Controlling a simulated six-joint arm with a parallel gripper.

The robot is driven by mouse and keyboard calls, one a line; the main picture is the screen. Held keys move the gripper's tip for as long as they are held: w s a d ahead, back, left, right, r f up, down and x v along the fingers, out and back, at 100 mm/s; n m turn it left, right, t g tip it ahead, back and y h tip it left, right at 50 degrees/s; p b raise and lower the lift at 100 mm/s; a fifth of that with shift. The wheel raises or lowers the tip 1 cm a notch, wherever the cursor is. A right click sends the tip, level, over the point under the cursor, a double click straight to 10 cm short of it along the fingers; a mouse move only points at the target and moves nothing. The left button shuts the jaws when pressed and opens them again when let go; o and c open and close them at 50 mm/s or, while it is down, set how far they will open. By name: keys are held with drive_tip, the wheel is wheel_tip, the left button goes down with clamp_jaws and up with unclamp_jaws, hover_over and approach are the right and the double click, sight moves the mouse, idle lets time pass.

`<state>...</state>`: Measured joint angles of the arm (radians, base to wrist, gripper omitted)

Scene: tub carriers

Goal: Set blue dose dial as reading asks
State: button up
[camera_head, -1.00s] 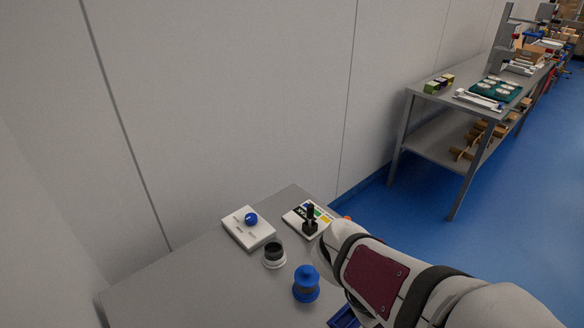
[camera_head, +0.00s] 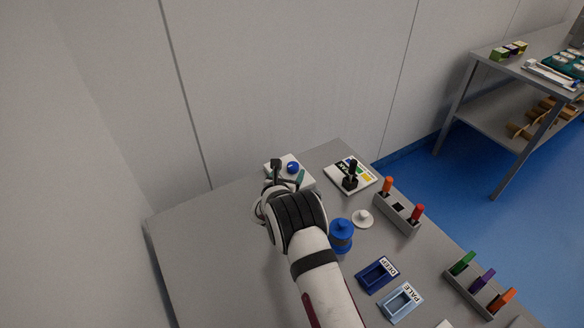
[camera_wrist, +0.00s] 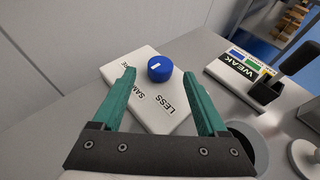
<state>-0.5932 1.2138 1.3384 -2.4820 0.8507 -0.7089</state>
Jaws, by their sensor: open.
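The blue dose dial (camera_head: 293,167) sits on a white box (camera_head: 306,182) near the table's back edge. In the wrist view the dial (camera_wrist: 160,68) has a white pointer line, and the box (camera_wrist: 150,112) reads "SAME" and "LESS"; a third word at the left is partly hidden by a finger. My gripper (camera_wrist: 159,78) is open, its teal fingers either side of the dial's line of view, apart from it. To the right, a card (camera_wrist: 238,68) reads "WEAK" beside coloured patches, with a black stand (camera_wrist: 268,88) on it.
Right of my arm stand a blue lidded jar (camera_head: 341,240) and a white lid (camera_head: 363,218). Further right are a grey rack (camera_head: 398,212) with orange and red pegs, trays marked "DEEP" (camera_head: 377,275) and "PALE" (camera_head: 400,303), and another peg rack (camera_head: 478,290). The table's left side is clear.

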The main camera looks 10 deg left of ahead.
sight(292, 168)
drive_tip(key=shift+x, duration=1.85)
drive_tip(key=shift+c, duration=0.2)
drive_tip(key=shift+r, duration=0.1)
clamp_jaws()
